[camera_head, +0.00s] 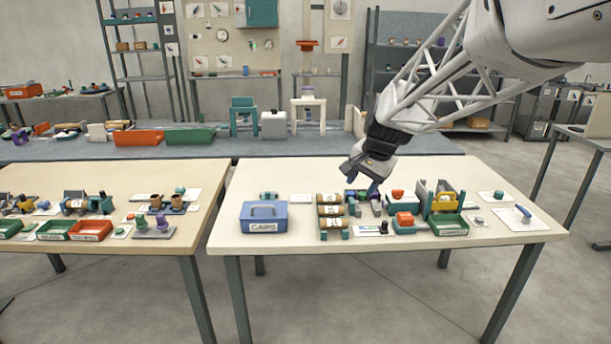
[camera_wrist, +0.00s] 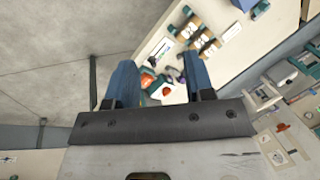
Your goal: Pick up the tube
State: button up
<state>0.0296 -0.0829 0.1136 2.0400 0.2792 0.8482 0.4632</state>
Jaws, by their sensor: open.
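Several brown rolls with pale label bands, which look like tubes, lie side by side in a teal-ended rack (camera_head: 332,223) on the right-hand table. The middle brown roll (camera_head: 330,210) shows clearly; I cannot tell which one is the task's tube. In the wrist view, small brown cylinders (camera_wrist: 208,47) appear beyond and right of my fingers. My gripper (camera_head: 361,181) is open and empty, to the right of the rolls and seemingly above the table. Its two blue fingers (camera_wrist: 157,62) are spread apart in the wrist view, with nothing held between them.
A blue caps box (camera_head: 263,217) stands left of the rolls. A green bin (camera_head: 449,224) and a yellow part (camera_head: 444,202) stand to the right. Small parts crowd the table beneath my gripper. The table's (camera_head: 245,185) back left is mostly clear.

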jog(key=w+f+m+y, duration=0.15)
jog(key=w+f, duration=0.25)
jog(key=w, duration=0.7)
jog(key=w+f+m, duration=0.3)
jog(key=w+f, duration=0.1)
jog(key=w, duration=0.6)
jog(key=m, duration=0.5)
send_near(331, 196)
jog(key=f, duration=0.1)
jog(key=a+f, duration=0.1)
jog(key=shift+s+f+t+y, duration=0.25)
jog(key=shift+s+t+y, duration=0.05)
jog(key=shift+t+y, duration=0.1)
jog(key=shift+w+d+f, duration=0.1)
jog(key=shift+w+f, duration=0.3)
jog(key=shift+f, duration=0.05)
jog(key=shift+f, duration=0.1)
jog(key=shift+x, duration=1.25)
jog(key=shift+x, duration=2.55)
jog(key=shift+w, duration=0.1)
